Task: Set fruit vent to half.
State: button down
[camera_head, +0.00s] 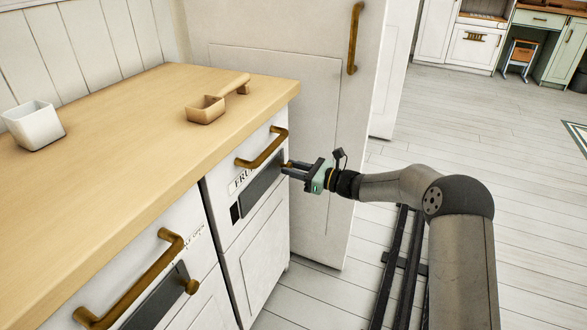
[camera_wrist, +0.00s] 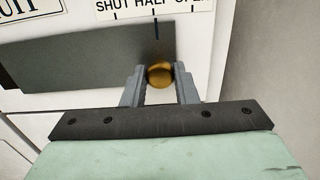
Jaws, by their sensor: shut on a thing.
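The fruit vent is a dark grey sliding plate (camera_head: 262,183) on the front of the white cabinet, below a partly visible FRUIT label (camera_head: 240,182). A black opening (camera_head: 235,212) shows at the plate's left end. In the wrist view the plate (camera_wrist: 90,58) carries a round brass knob (camera_wrist: 159,75) near its right end. My gripper (camera_wrist: 159,80) is shut on the knob, one finger on each side. A scale (camera_wrist: 140,5) reading SHUT, HALF and a partly cut-off OPEN sits above; the knob is roughly below the middle tick.
A brass handle (camera_head: 263,150) sticks out just above the vent. A second vent knob (camera_head: 190,286) and handle (camera_head: 130,285) are at lower left. A white cup (camera_head: 35,127) and a wooden scoop (camera_head: 206,110) stand on the worktop. A tall white door (camera_head: 320,150) stands behind my gripper.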

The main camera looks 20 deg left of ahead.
jog(key=c, duration=1.1)
grip_release()
jog(key=shift+s, duration=0.1)
jog(key=shift+c, duration=0.2)
jog(key=s+d+p, duration=0.2)
jog(key=d+p, duration=0.1)
jog(key=d, duration=1.4)
jog(key=shift+d, duration=0.15)
jog(key=s+d+r+n+g+h+p, duration=0.35)
jog(key=s+r+n+h+p, duration=0.5)
jog(key=s+r+p, duration=0.55)
jog(key=s+d+r+n+t+h+p, duration=0.1)
jog(key=s+d+r+n+h+p, duration=0.3)
jog(key=s+d+r, duration=0.3)
jog(key=s+d+r+n+t+h+p, duration=0.1)
jog(key=s+d+r+n+h+p, duration=0.4)
jog(key=s+d, duration=0.5)
jog(key=s+r+n+p, duration=0.1)
jog(key=s+r+n, duration=0.1)
jog(key=s, duration=0.4)
jog(key=shift+d+r+p, duration=0.25)
jog(key=shift+r+p, duration=0.15)
jog(key=shift+r, duration=0.4)
